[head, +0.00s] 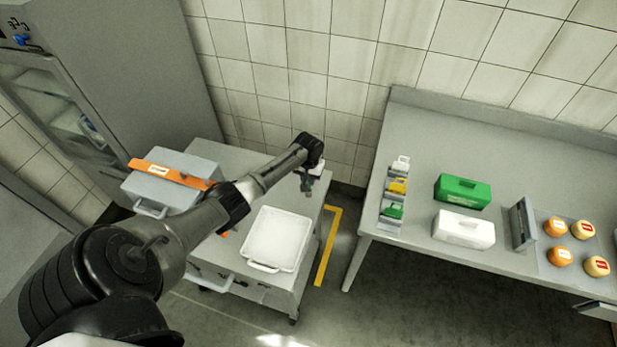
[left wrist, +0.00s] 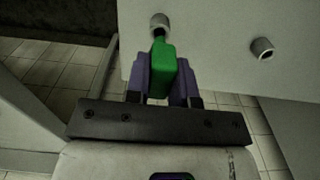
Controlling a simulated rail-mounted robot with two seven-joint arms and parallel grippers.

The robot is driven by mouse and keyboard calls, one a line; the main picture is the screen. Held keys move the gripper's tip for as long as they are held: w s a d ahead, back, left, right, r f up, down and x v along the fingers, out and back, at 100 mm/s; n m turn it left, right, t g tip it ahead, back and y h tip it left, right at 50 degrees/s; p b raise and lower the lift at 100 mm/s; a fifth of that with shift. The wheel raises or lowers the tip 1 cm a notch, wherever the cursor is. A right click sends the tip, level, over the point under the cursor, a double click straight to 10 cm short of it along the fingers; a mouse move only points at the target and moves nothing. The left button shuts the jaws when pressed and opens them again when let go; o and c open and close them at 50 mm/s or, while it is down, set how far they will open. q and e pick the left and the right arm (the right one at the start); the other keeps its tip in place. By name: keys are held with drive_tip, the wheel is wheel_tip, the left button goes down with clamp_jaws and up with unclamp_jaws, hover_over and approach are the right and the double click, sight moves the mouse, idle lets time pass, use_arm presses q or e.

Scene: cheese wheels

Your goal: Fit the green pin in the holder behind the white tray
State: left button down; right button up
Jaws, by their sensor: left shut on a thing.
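My left gripper (head: 308,182) hangs over the far right corner of the cart, behind the white tray (head: 277,240). In the left wrist view its two purple fingers (left wrist: 161,88) are shut on the green pin (left wrist: 161,70). The pin's narrow end points at a round grey holder (left wrist: 160,21) on a pale surface. The end meets or nearly meets the holder's opening; I cannot tell whether it is inside. A second round holder (left wrist: 263,49) sits to the right, apart from the pin. My right gripper is not in view.
The cart (head: 225,158) also carries a grey box (head: 165,178) with an orange bar on top. A tiled wall is behind. Right of a floor gap, a bench (head: 430,130) holds a green case (head: 462,191), a white case (head: 463,230) and several cheese wheels (head: 555,227).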

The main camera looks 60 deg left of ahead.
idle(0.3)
use_arm(q)
drive_tip(key=shift+p, duration=0.35)
idle(0.5)
drive_tip(key=shift+p, duration=0.35)
idle(0.4)
idle(0.6)
drive_tip(key=shift+p, duration=0.3)
drive_tip(key=shift+f, duration=0.15)
idle(0.5)
drive_tip(key=shift+f+b, duration=0.75)
drive_tip(key=shift+f, duration=0.25)
drive_tip(key=shift+f+b, duration=0.65)
drive_tip(key=shift+f, duration=0.35)
drive_tip(key=c, duration=0.9)
unclamp_jaws()
drive_tip(key=shift+r, duration=0.1)
